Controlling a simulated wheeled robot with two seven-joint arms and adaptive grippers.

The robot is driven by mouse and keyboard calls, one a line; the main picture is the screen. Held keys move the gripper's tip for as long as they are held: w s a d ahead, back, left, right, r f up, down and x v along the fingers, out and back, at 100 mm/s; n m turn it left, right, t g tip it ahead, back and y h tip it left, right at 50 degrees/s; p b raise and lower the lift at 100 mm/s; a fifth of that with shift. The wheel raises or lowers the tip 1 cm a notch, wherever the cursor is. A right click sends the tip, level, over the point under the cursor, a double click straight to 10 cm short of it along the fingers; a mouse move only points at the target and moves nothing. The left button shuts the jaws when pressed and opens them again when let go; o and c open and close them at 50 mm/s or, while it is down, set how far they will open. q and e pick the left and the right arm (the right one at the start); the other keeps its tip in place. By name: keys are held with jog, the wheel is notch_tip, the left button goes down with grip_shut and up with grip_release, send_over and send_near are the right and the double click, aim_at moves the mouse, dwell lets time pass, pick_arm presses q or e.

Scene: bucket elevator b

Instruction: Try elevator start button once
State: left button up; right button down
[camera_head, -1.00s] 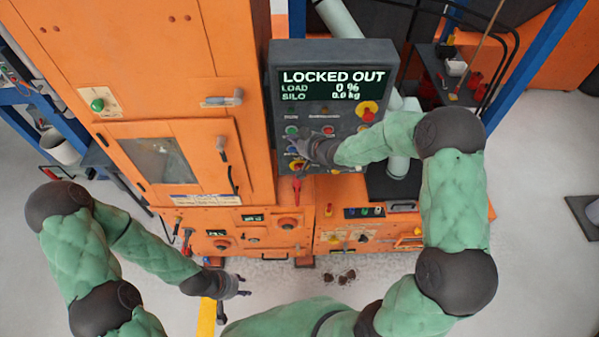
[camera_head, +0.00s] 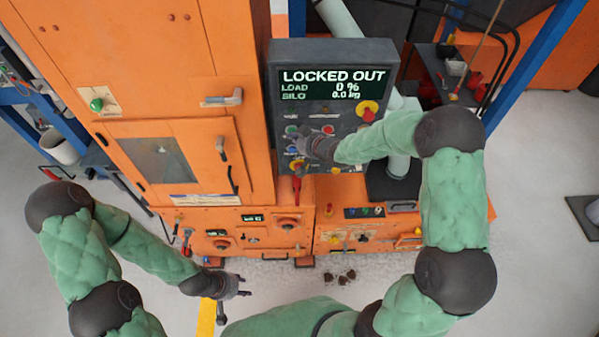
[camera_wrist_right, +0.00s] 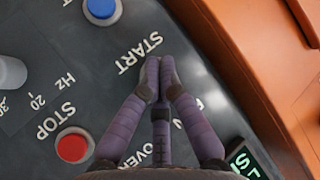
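The control panel (camera_head: 350,100) stands upright on the orange machine, and its display (camera_head: 333,84) reads LOCKED OUT, LOAD 0 %, SILO 0.0 kg. The green button (camera_head: 291,131) is partly visible beside my right gripper (camera_head: 290,138). In the right wrist view, the right gripper (camera_wrist_right: 160,82) has its fingers shut together, with tips beside the START label (camera_wrist_right: 139,54). The tips cover the spot there, so the START button is hidden and contact cannot be told. My left gripper (camera_head: 244,286) is low and empty, its fingers apart, away from the panel.
A red STOP button (camera_wrist_right: 72,146) and a blue button (camera_wrist_right: 102,10) lie near the right fingers. A red emergency knob on yellow (camera_head: 367,110) is at the panel's right.

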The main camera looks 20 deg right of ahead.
jog(key=shift+s+r, duration=0.1)
jog(key=shift+s, duration=0.15)
jog(key=s+a+b, duration=0.1)
jog(key=s, duration=0.4)
jog(key=shift+s+a+b, duration=0.3)
jog(key=shift+s+a, duration=0.1)
dwell(0.8)
jog(key=s+a+f+m+g+b, duration=0.1)
jog(key=s+f+b, duration=0.7)
jog(key=f, duration=0.9)
jog(key=s+a+f+m+g+b, duration=0.1)
jog(key=s+a+f+g+b, duration=0.3)
jog(key=s+f+b, duration=0.5)
jog(key=s+a+f+m+g+b, duration=0.2)
jog(key=s+f+g+b, duration=0.4)
jog(key=f, duration=1.9)
jog(key=s+b, duration=0.2)
jog(key=s, duration=0.3)
jog(key=shift+a+f+h, duration=0.15)
jog(key=shift+f+h, duration=0.15)
